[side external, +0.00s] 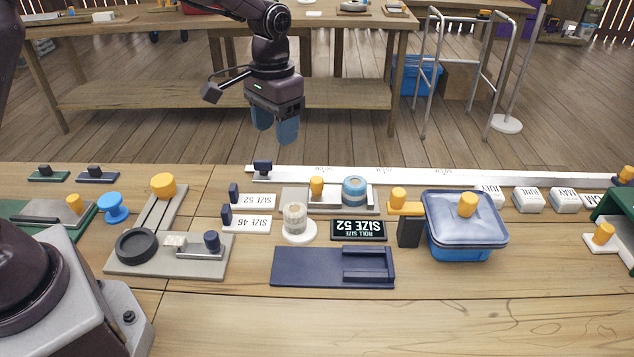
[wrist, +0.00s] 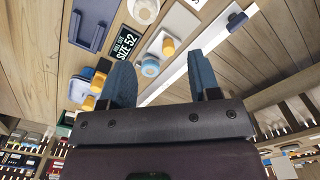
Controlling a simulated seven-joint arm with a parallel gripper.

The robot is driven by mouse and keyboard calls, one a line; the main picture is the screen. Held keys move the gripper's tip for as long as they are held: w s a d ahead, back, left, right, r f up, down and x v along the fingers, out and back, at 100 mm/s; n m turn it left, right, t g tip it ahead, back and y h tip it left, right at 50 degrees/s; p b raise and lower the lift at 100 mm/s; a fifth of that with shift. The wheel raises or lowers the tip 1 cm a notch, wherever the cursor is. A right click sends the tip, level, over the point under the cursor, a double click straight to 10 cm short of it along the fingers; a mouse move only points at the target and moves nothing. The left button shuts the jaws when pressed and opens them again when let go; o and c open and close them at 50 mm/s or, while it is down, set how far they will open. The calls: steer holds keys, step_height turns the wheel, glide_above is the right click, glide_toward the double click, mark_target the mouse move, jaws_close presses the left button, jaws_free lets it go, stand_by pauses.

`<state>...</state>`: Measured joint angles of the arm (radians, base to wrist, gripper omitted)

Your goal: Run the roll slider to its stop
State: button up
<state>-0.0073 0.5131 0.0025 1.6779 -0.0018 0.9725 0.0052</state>
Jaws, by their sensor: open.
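A grey plate (side external: 337,208) near the table's middle carries a yellow knob (side external: 317,186) at left and a blue-topped roll (side external: 354,191) at right. In the wrist view the roll (wrist: 150,67) and knob (wrist: 168,46) show between and beyond the fingers. A long white ruled rail (side external: 420,176) runs behind, with a dark blue slider block (side external: 262,168) near its left end. I cannot tell for certain which part is the roll slider. My gripper (side external: 274,136) is open and empty, above and behind the rail, apart from everything. A sign (side external: 358,230) reads ROLL SIZE 52.
A pale roll (side external: 295,218) on a white disc and a dark blue tray (side external: 300,268) stand in front. A blue lidded bin (side external: 463,240) and yellow-topped block (side external: 409,230) stand right. SIZE cards (side external: 255,224) and a grey fixture (side external: 150,258) lie left. The front table strip is clear.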

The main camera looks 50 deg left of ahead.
glide_above(317, 179)
steer(key=s, duration=0.3)
step_height(317, 179, down, 7)
steer(key=w+r, duration=0.1)
steer(key=w, duration=0.2)
step_height(317, 179, down, 12)
steer(key=shift+f, duration=0.25)
steer(key=c, duration=0.9)
steer(key=shift+s+a, duration=0.9)
steer(key=shift+a, duration=0.1)
steer(key=o, duration=0.9)
